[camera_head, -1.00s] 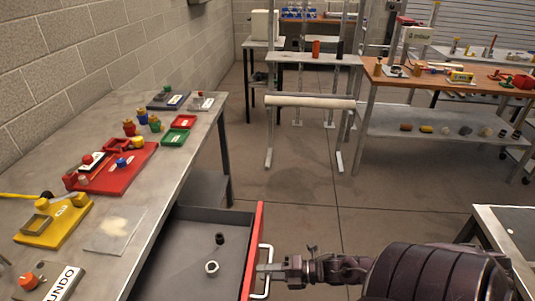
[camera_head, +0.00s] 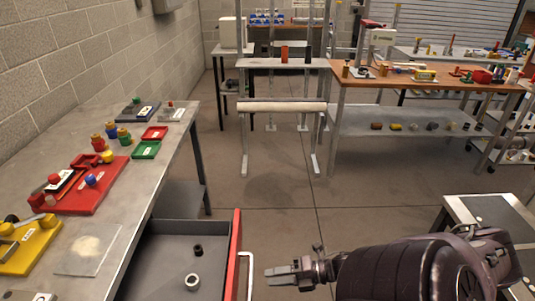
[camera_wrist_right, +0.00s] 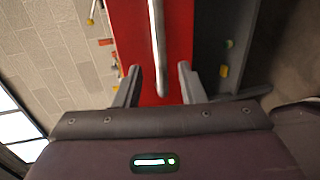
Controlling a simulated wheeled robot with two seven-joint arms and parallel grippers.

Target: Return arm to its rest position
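My right gripper (camera_head: 272,271) is just right of the open drawer's silver handle (camera_head: 237,270), with a gap between them in the head view. In the right wrist view its two fingers (camera_wrist_right: 160,82) are spread apart, with the handle (camera_wrist_right: 157,45) and the red drawer front (camera_wrist_right: 178,50) beyond them. Nothing is held. The arm reaches in from the lower right of the head view. The grey drawer (camera_head: 165,270) stands pulled out and holds a dark ring (camera_head: 198,250) and a whitish ring (camera_head: 192,281). My left gripper is not in view.
A metal table (camera_head: 130,165) along the left wall carries red, green and yellow trays and small parts. Another table (camera_head: 500,215) stands at the right, close to my right arm. Open floor (camera_head: 290,190) lies ahead, before shelves and a wooden-topped bench (camera_head: 430,80).

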